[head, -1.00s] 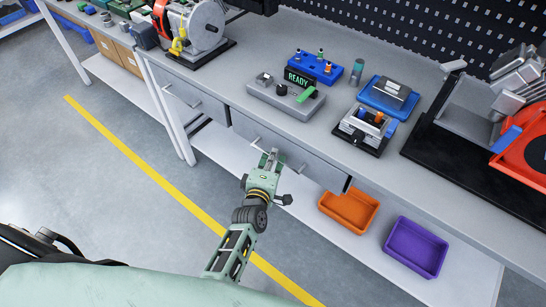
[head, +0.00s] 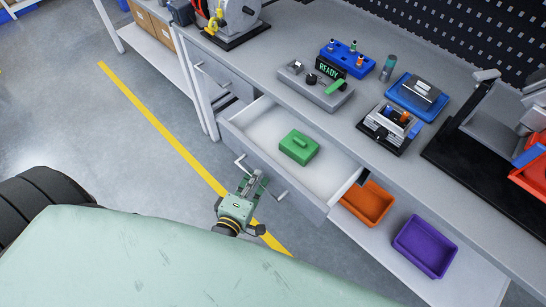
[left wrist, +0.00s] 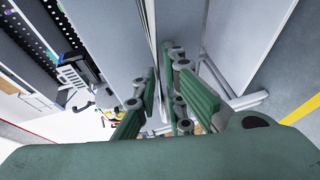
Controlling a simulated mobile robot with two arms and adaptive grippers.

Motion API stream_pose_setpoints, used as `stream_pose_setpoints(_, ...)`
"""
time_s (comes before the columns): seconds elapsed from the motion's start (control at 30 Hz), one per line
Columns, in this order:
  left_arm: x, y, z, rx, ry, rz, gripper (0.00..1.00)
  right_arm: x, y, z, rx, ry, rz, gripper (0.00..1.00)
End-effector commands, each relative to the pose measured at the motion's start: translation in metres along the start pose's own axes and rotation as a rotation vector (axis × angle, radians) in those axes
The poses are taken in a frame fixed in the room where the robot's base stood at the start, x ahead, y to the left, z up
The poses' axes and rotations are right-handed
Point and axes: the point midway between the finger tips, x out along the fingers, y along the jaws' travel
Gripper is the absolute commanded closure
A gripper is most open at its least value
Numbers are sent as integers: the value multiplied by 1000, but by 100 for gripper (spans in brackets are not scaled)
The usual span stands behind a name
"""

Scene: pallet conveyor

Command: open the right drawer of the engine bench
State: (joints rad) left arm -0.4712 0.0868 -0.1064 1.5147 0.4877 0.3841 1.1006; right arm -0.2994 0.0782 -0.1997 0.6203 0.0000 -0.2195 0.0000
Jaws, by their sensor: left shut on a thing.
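The right drawer (head: 262,126) of the engine bench is pulled out in the head view, its pale inside showing. A green block-like item with a raised grip (head: 299,147) lies in it. My left gripper (head: 254,182) is at the drawer's front, shut on the long bar handle (head: 280,194), whose ends show either side of the fingers. In the left wrist view the green fingers (left wrist: 166,80) stand close together beside grey panels. The hold itself is partly hidden there. My right gripper is in neither view.
The left drawer (head: 225,72) is shut. On the bench top (head: 290,55) stand a grey control box reading READY (head: 327,85), a blue rack and fixtures. An orange bin (head: 368,204) and a purple bin (head: 425,247) sit on the lower shelf. Clear floor lies before the bench.

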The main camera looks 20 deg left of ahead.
Motion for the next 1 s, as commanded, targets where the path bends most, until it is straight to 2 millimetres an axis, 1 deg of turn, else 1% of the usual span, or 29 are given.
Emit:
stream_pose_setpoints(0.03,-14,-3,-6,9,-3,-3,100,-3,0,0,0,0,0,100)
stream_pose_setpoints(0.2,-50,-11,-21,9,-2,-2,100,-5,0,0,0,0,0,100)
stream_pose_setpoints(0.4,-79,-17,-33,8,-1,0,100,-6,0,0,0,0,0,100)
stream_pose_setpoints(0.5,-88,-19,-37,7,-1,1,100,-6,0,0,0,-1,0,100)
stream_pose_setpoints(0.67,-96,-20,-40,6,0,3,100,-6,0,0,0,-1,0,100)
stream_pose_setpoints(1.0,-98,-21,-42,6,1,3,100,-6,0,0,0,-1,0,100)
